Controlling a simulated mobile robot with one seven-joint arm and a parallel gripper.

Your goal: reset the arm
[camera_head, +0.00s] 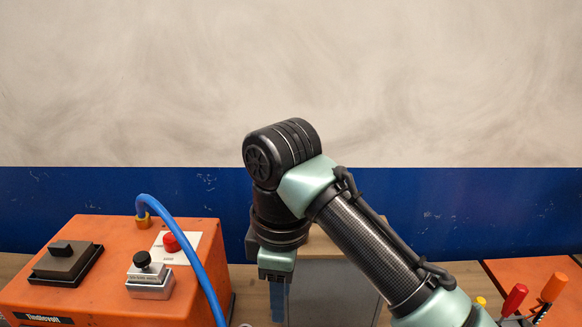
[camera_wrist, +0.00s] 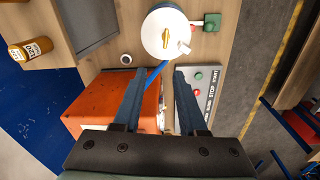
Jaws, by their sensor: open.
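My gripper (camera_wrist: 160,76) is open in the wrist view, its two dark fingers apart with nothing held between them. In the head view my gripper (camera_head: 278,300) points down at the lower centre, and one bluish finger shows. My arm bends above it and runs down to the lower right. The gripper is over the wooden bench (camera_wrist: 100,75), to the right of an orange machine box (camera_head: 110,262) in the head view. The box also shows beneath the fingers in the wrist view (camera_wrist: 95,108).
A blue hose (camera_head: 190,245) arches from the box near my gripper. Space above the arm is clear.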

